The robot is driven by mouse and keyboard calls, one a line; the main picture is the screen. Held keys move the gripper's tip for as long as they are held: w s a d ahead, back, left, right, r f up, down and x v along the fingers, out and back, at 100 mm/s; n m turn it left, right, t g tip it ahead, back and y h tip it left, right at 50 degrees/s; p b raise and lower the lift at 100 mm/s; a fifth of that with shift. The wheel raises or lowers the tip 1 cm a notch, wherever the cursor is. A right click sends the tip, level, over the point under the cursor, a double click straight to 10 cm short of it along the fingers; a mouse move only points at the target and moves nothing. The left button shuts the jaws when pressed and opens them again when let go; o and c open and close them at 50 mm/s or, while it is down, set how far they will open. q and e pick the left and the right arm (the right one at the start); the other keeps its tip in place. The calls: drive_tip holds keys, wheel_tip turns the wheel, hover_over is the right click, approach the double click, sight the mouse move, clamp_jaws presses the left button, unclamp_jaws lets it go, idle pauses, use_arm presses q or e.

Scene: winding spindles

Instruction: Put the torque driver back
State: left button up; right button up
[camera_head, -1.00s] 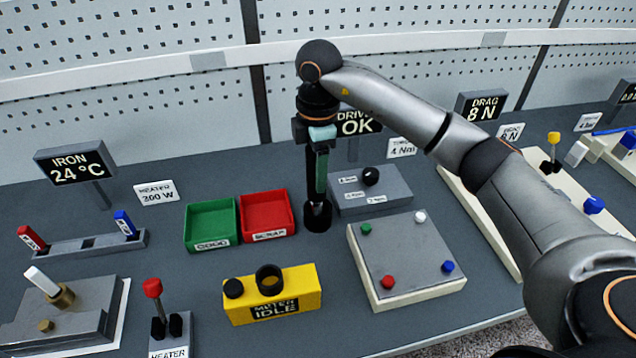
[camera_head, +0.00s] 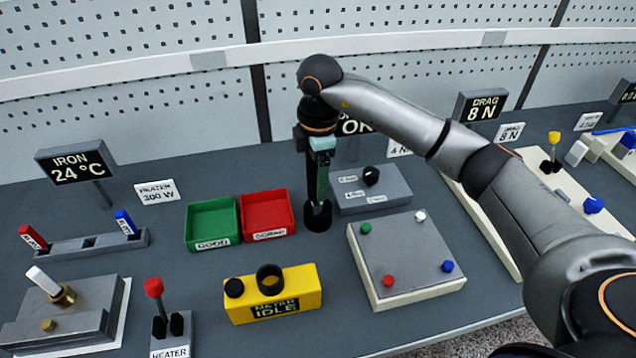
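The torque driver (camera_head: 322,178), a slim upright tool with a dark green side, stands with its lower end at a round black holder (camera_head: 318,217) on the bench. Whether it is fully seated I cannot tell. My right gripper (camera_head: 317,160) points down at the driver's upper part, directly above the holder. Its dark fingers blend with the tool, so I cannot see whether they grip it or stand apart. The driver's top is hidden by the gripper. My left gripper is not in view.
A grey box with a black knob (camera_head: 371,176) stands right of the holder. Red (camera_head: 283,228) and green (camera_head: 198,244) bins are close on the left. The yellow meter (camera_head: 310,298) and a pale plate with coloured pegs (camera_head: 410,293) are in front. A display reading OK (camera_head: 358,127) is behind.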

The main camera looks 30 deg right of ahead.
drive_tip(key=shift+g, duration=0.3)
drive_tip(key=r, duration=1)
drive_tip(key=shift+s+d, duration=0.1)
drive_tip(key=shift+s, duration=0.15)
drive_tip(key=shift+s+f, duration=0.1)
drive_tip(key=shift+s, duration=0.05)
